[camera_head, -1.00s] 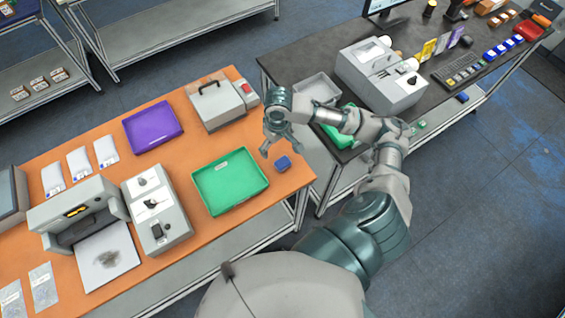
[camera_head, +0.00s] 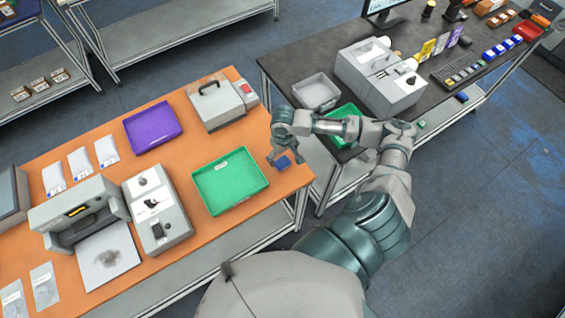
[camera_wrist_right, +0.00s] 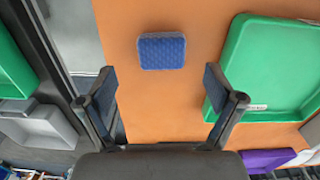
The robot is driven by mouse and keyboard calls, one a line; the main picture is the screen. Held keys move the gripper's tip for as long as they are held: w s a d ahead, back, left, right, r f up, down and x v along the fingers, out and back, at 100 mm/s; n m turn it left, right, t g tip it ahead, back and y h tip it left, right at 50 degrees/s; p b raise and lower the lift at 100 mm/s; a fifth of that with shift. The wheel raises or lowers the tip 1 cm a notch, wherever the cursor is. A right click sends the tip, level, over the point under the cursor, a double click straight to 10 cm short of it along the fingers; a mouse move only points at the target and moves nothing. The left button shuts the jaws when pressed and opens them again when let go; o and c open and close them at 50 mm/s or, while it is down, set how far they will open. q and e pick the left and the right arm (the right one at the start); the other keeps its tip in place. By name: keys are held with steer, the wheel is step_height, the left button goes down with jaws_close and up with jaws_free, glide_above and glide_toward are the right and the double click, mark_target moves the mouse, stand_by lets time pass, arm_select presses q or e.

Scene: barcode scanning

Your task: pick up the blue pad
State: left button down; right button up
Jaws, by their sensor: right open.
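The blue pad (camera_head: 283,163) is a small blue block lying on the orange table near its right edge. In the right wrist view the pad (camera_wrist_right: 162,51) lies flat, ahead of and between the two fingers. My right gripper (camera_head: 285,162) is just above the pad in the head view, reaching down over it. In the right wrist view the right gripper (camera_wrist_right: 165,95) is open and empty, its fingers spread wider than the pad. Whether the fingers reach down beside the pad cannot be told. My left gripper is not in view.
A green tray (camera_head: 262,186) lies left of the pad and a purple tray (camera_head: 178,131) is farther back. A grey case (camera_head: 218,106) stands behind the pad. The orange table (camera_head: 208,232) ends just right of the pad. A dark table (camera_head: 305,69) stands beyond a gap.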

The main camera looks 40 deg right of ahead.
mark_target(282, 161)
step_height(282, 161, down, 4)
steer(key=shift+w+f, duration=0.1)
steer(key=shift+f, duration=0.1)
steer(key=c, duration=1)
steer(key=shift+c, duration=0.2)
steer(key=shift+r, duration=0.15)
steer(key=shift+r, duration=0.6)
step_height(282, 161, up, 2)
steer(key=shift+r, duration=0.15)
steer(key=s+a+r+b, duration=0.1)
steer(key=s+a, duration=0.8)
steer(key=s, duration=0.4)
steer(key=shift+a+r, duration=0.2)
steer(key=shift+a, duration=0.1)
